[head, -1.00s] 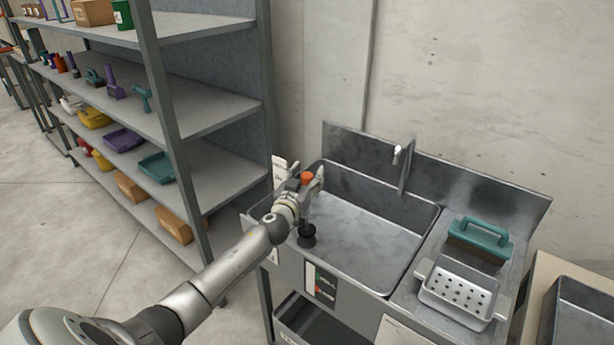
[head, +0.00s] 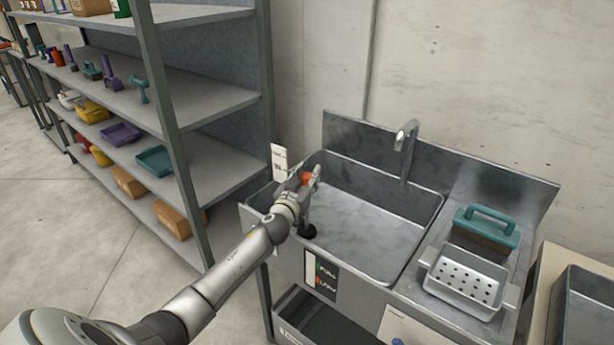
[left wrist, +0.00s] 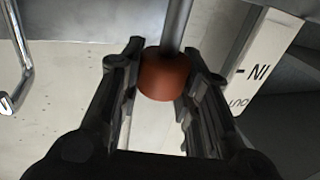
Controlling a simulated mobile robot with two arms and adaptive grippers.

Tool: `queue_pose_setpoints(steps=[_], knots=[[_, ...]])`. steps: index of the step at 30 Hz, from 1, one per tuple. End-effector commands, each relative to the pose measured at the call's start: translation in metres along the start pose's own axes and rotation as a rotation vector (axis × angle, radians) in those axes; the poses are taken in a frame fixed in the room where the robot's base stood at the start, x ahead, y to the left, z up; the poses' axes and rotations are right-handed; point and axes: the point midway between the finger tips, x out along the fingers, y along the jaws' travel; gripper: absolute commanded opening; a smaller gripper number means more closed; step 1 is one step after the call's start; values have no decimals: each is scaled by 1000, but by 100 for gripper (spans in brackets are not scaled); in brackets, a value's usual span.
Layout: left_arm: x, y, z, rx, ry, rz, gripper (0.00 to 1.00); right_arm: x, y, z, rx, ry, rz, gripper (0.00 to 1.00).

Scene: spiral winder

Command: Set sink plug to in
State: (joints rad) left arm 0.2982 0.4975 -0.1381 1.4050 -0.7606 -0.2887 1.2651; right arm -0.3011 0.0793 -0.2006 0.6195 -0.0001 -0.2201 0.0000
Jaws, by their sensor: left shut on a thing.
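The sink plug has an orange knob (head: 306,177) on top and a dark round foot (head: 306,230) at the left end of the sink basin (head: 365,215). My left gripper (head: 311,180) is at the knob, its fingers around it. In the left wrist view the knob (left wrist: 164,76) sits between the two fingers (left wrist: 165,85), on a metal rod (left wrist: 176,28). The fingers hide part of the stem in the head view. A white IN/OUT label (left wrist: 258,72) stands beside the knob. Whether the foot is seated in the drain is unclear. My right gripper is out of view.
A curved tap (head: 406,140) rises behind the basin. A teal-handled brush (head: 486,228) and a perforated metal tray (head: 465,280) are on the right drainboard. A shelf rack (head: 205,105) stands close at the left. The basin's middle is clear.

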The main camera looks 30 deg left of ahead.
Motion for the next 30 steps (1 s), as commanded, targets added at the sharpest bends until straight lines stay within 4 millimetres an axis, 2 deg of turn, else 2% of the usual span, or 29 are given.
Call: queue_pose_setpoints(steps=[1, 13, 14, 18, 19, 30], knots=[[0, 0, 8, -2, -2, 0, 0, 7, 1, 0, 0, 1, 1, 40], [-1, 0, 12, 0, -7, 0, 0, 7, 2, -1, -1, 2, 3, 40], [-1, 0, 12, 0, -7, 0, 33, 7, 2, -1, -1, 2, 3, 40], [-1, 0, 11, 0, -6, -1, 51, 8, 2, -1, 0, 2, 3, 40], [-1, 0, 11, 0, -5, -1, 54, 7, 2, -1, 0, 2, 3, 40], [0, 0, 4, 0, 1, -1, 54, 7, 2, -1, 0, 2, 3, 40]])
